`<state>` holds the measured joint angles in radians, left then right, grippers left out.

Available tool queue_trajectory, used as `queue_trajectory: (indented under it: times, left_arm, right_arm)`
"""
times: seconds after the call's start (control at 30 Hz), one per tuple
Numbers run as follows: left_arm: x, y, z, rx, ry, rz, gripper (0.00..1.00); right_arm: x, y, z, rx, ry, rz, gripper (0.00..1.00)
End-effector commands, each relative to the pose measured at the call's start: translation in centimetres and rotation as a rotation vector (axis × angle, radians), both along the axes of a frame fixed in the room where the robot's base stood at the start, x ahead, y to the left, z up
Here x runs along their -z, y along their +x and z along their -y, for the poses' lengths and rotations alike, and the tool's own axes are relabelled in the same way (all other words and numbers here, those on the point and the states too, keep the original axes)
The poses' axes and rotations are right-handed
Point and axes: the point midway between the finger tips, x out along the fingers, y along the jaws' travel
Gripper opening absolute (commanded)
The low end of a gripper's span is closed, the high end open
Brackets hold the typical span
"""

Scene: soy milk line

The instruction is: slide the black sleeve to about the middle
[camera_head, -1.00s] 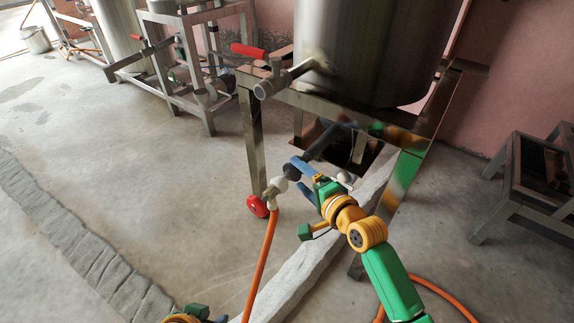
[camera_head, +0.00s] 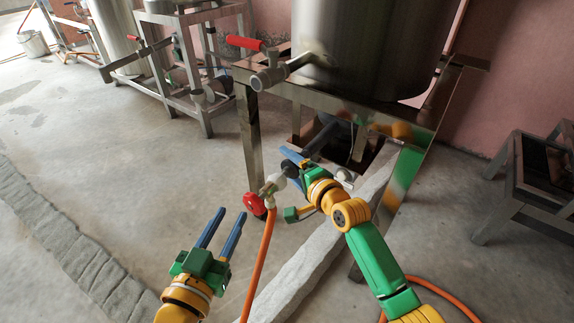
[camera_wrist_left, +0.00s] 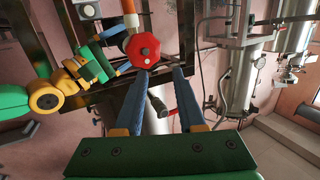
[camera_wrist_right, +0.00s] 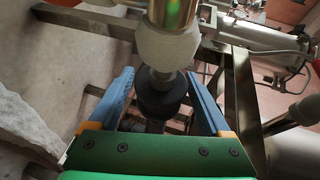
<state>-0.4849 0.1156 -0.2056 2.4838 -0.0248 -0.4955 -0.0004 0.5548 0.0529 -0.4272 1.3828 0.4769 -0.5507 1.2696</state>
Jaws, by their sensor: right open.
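The black sleeve (camera_wrist_right: 160,95) sits on the pipe between the two blue fingers of my right gripper (camera_wrist_right: 160,80) in the right wrist view. The fingers stand apart with a gap on either side of it. In the head view the sleeve (camera_head: 291,169) is a dark piece just behind the white fitting (camera_head: 274,183), partly covered by my right gripper (camera_head: 290,162). My left gripper (camera_head: 231,212) is open and empty, lower left of the red valve wheel (camera_head: 254,204). The left wrist view also shows its open fingers (camera_wrist_left: 160,72) below the red wheel (camera_wrist_left: 143,48).
An orange hose (camera_head: 261,262) hangs from the fitting between my two arms. The metal frame (camera_head: 251,140) under the big tank (camera_head: 370,50) stands close behind. Open floor lies to the left.

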Motion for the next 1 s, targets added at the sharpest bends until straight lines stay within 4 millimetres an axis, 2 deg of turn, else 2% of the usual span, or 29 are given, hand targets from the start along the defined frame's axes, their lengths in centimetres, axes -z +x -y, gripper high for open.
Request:
queue_trajectory:
  times: [0.2, 0.4, 0.57, 0.8, 0.83, 1.0]
  left_arm:
    - [-4.3, -0.1, 0.6, 0.019, -0.049, 0.229, 0.39]
    - [-7.4, -0.8, 0.9, 0.033, -0.086, 0.392, 0.39]
    - [-8.5, -1.2, 1.0, 0.037, -0.100, 0.448, 0.39]
    - [-8.7, -1.3, 1.0, 0.037, -0.101, 0.454, 0.39]
    - [-8.7, -1.3, 1.0, 0.037, -0.101, 0.454, 0.39]
    - [-8.6, -1.3, 1.0, 0.037, -0.101, 0.453, 0.39]
  right_arm:
    - [0.4, 0.8, -0.5, 0.000, 0.001, 0.001, 0.82]
    - [0.4, 1.3, -0.8, 0.000, 0.000, 0.000, 0.82]
    - [0.4, 1.5, -0.9, 0.000, 0.001, 0.001, 0.82]
    - [0.4, 1.5, -0.9, 0.000, 0.000, 0.000, 0.82]
    - [0.4, 1.5, -0.9, 0.000, 0.000, 0.000, 0.79]
    - [0.4, 1.5, -0.9, 0.000, 0.000, 0.000, 0.33]
